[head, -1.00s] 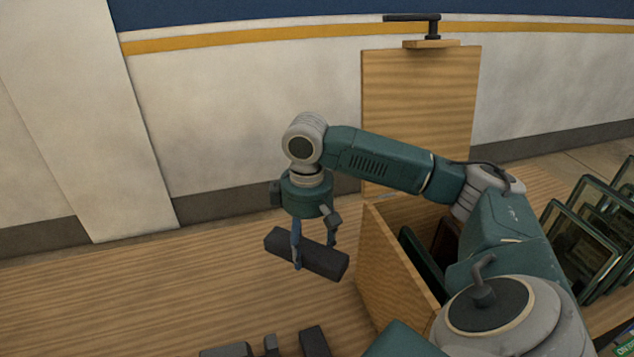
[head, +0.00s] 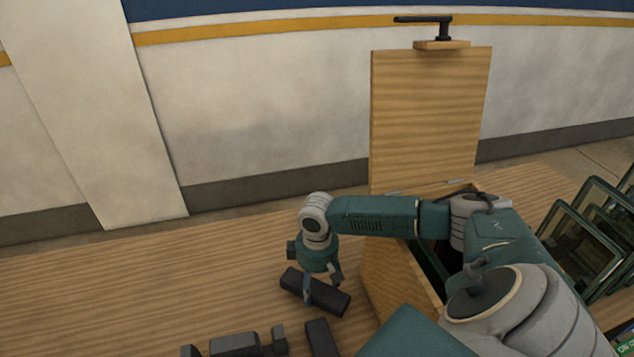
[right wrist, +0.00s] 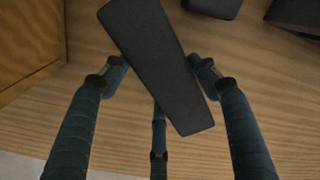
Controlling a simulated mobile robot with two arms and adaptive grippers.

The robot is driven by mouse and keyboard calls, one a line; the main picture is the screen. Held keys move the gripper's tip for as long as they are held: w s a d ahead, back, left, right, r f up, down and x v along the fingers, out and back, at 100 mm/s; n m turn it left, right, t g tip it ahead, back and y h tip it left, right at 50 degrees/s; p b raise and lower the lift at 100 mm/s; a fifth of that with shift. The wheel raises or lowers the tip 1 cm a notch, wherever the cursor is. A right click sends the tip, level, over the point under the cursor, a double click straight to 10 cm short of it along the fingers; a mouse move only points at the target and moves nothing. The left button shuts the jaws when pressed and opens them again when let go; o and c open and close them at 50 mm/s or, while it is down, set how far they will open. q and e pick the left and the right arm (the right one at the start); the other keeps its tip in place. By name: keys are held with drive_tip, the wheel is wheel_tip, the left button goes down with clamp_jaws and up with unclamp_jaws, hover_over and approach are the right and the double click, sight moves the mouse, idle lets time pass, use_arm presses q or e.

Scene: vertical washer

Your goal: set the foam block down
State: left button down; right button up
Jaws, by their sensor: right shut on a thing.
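The dark foam block (head: 328,300) is a long, near-black bar, seen low over the wooden table in the head view. My right gripper (head: 320,290) is shut on it from above, with fingers down its sides. In the right wrist view the foam block (right wrist: 158,65) runs slantwise between the fingers of the right gripper (right wrist: 160,85). I cannot tell whether its underside touches the table. My left gripper is not in view.
Several other dark blocks (head: 235,344) lie at the table's front edge of view. A wooden box (head: 395,285) with a raised lid (head: 430,120) stands right of the gripper. Framed glass panels (head: 585,240) stand far right. The table (head: 150,290) is clear on the left.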

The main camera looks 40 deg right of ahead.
sight(317, 283)
drive_tip(key=shift+f, duration=0.85)
drive_tip(key=shift+f, duration=0.15)
drive_tip(key=o, duration=0.9)
drive_tip(key=shift+o, duration=0.2)
wheel_tip(317, 283, up, 12)
drive_tip(key=shift+f+b, duration=0.15)
drive_tip(key=shift+b, duration=1.05)
drive_tip(key=shift+r, duration=0.35)
